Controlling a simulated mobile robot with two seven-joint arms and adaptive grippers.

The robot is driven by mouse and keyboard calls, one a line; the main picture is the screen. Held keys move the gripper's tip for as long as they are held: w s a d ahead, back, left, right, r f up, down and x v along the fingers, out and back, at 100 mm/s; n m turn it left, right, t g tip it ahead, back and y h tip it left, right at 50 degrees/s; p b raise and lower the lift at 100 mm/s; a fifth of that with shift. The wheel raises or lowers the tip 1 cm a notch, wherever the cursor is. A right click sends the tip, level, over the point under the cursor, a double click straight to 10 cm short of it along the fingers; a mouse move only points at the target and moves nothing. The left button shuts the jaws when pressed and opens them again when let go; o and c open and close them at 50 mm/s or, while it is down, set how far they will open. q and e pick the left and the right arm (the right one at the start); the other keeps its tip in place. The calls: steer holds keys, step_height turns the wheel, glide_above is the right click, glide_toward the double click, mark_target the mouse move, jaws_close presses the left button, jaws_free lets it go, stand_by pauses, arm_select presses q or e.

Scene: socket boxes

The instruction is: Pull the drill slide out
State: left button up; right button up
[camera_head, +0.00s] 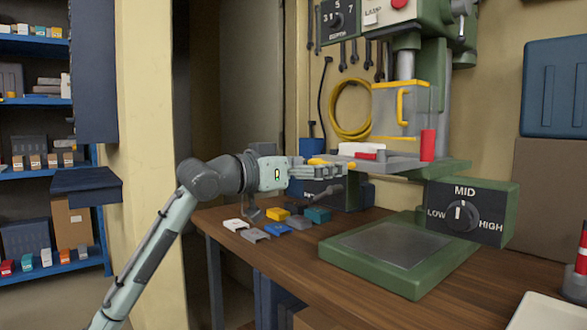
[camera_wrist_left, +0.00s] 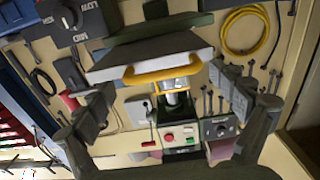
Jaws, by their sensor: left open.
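The drill slide (camera_head: 381,163) is a flat grey plate on the drill press, above the green base. It has a yellow bar handle (camera_head: 318,161) on its near left side. In the left wrist view the handle (camera_wrist_left: 163,76) runs across the plate's edge (camera_wrist_left: 150,50). My left gripper (camera_head: 325,171) is at the handle's height in front of the plate. In the left wrist view its fingers (camera_wrist_left: 160,96) are spread wide, with the handle showing between them. I cannot tell whether a finger touches it. My right gripper is not in view.
Several small coloured blocks (camera_head: 277,214) lie on the wooden bench (camera_head: 270,258) below the gripper. The green drill base (camera_head: 390,283) and a MID dial box (camera_head: 468,212) stand right. A clear guard with a yellow handle (camera_head: 401,105) stands above the plate.

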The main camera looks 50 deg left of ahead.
arm_select(q)
steer(key=s, duration=0.9)
steer(key=shift+s+a, duration=0.25)
steer(key=shift+a, duration=0.1)
steer(key=w+a+f+n+g+y, duration=0.1)
steer(key=w+a+f+g, duration=0.15)
steer(key=f, duration=0.75)
steer(key=w+a+f+n+g+y, duration=0.15)
steer(key=w+f, duration=0.25)
steer(key=f, duration=0.6)
step_height(320, 180, down, 19)
steer(key=s+d+g, duration=0.1)
steer(key=d+g, duration=0.2)
steer(key=g, duration=0.1)
steer(key=s+d+f+m+g, duration=0.1)
steer(key=s+d+f+g, duration=0.1)
steer(key=s+d+f, duration=0.4)
steer(key=s+d+f+m+g, duration=0.1)
steer(key=s+d+f, duration=0.5)
steer(key=f, duration=0.9)
steer(key=s+d+f+m+g, duration=0.1)
steer(key=s+d+f+g, duration=0.3)
steer(key=f, duration=0.6)
steer(key=shift+s+d+f, duration=0.15)
steer(key=shift+s+d, duration=1.05)
